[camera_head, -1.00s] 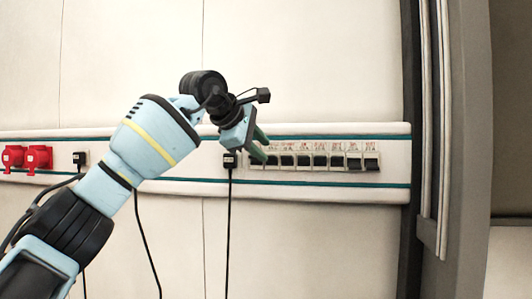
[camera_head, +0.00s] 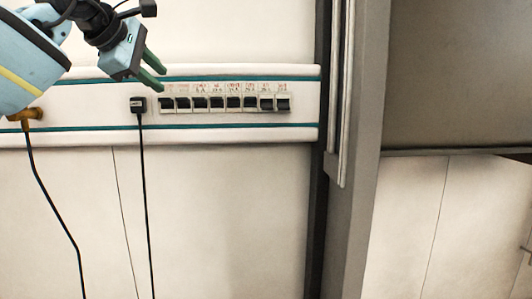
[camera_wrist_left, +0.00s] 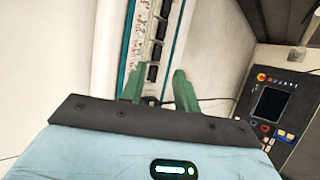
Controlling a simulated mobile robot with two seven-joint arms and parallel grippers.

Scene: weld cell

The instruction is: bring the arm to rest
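My left arm, pale blue and black with a yellow stripe, comes in from the left in the head view. Its left gripper (camera_head: 160,79) has two green fingers standing apart with nothing between them. The fingertips appear just above the left end of a row of black breaker switches (camera_head: 233,102) on the white wall panel. The left wrist view shows both green fingers (camera_wrist_left: 158,84) spread, with the switches (camera_wrist_left: 156,51) beyond them; I cannot tell the distance. My right gripper is in neither view.
A black plug (camera_head: 138,104) with a hanging cable sits left of the switches. A yellow plug (camera_head: 26,116) is partly behind my arm. A grey post (camera_head: 362,140) stands right of the panel. The left wrist view shows a control box (camera_wrist_left: 272,103) with a dark screen.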

